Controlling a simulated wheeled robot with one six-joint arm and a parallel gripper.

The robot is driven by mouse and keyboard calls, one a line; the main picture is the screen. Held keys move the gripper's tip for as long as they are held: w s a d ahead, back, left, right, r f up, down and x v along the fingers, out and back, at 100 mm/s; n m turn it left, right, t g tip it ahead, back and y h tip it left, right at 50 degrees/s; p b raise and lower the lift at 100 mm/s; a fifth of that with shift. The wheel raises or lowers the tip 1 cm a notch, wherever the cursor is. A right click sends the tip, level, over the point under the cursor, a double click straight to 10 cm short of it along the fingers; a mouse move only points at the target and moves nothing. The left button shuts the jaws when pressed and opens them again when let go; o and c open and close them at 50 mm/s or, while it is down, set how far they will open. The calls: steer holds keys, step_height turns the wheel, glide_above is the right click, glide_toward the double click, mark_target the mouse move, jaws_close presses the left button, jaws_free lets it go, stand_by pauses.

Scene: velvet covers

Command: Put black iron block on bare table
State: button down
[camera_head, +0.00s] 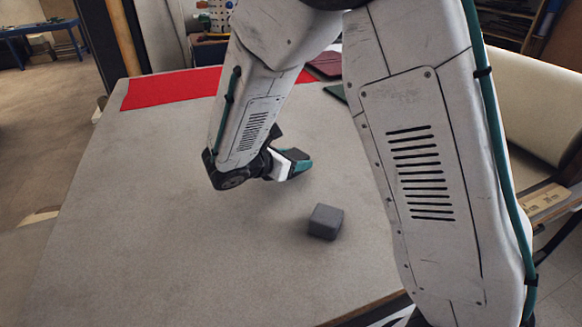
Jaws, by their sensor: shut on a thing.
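My gripper (296,162) is above the middle of the grey table, pointing right in the picture. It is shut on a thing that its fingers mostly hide. A dark patch shows at the teal fingertip, but I cannot tell whether it is the held thing or part of the gripper. A dark grey block (325,221) sits on the table (140,220), below and to the right of my gripper and apart from it. I cannot tell from its look whether this is the black iron block.
A red cover (170,88) lies along the table's far edge. The left and front of the table are bare. A pale roll (528,95) stands at the right.

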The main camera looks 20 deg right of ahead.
steer(key=shift+s+d+f, duration=0.1)
steer(key=shift+f, duration=1.4)
steer(key=shift+f, duration=0.15)
steer(key=c, duration=0.5)
jaws_free()
steer(key=shift+s+a+r, duration=0.15)
steer(key=shift+a+r, duration=0.1)
steer(key=v, duration=1.1)
steer(key=shift+s+a+r, duration=0.1)
